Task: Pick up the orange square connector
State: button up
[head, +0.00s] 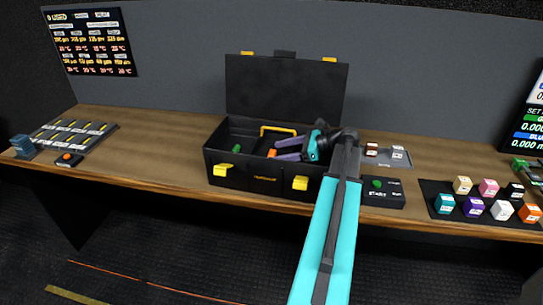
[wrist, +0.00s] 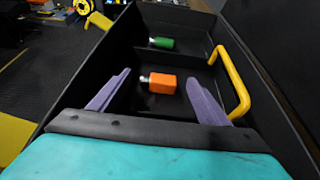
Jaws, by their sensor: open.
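The orange square connector (wrist: 163,85) lies in a compartment of the black toolbox, with a metallic end on its left in the wrist view. It also shows as a small orange spot in the head view (head: 272,153). My gripper (wrist: 156,84) is open, its two purple fingers on either side of the connector in the wrist view, with nothing held. In the head view my gripper (head: 283,150) is over the right part of the open toolbox (head: 240,174). I cannot tell whether the fingers touch the connector.
A green connector (wrist: 161,43) lies in the neighbouring compartment, beyond a divider. A yellow handle (wrist: 232,72) stands close to the right finger. The toolbox walls surround my gripper, and the raised lid (head: 285,90) stands behind. Several coloured cubes (head: 475,207) sit at the right.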

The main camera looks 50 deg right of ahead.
aim_at(270, 154)
jog(key=shift+p+x, duration=0.6)
jog(key=shift+x, duration=1.5)
jog(key=shift+a, duration=0.1)
jog(key=shift+s, duration=0.1)
jog(key=c, duration=1.1)
jog(key=shift+r, duration=0.2)
jog(key=shift+c, duration=0.2)
jog(key=shift+r+b, duration=1.05)
jog(key=shift+r, duration=3.75)
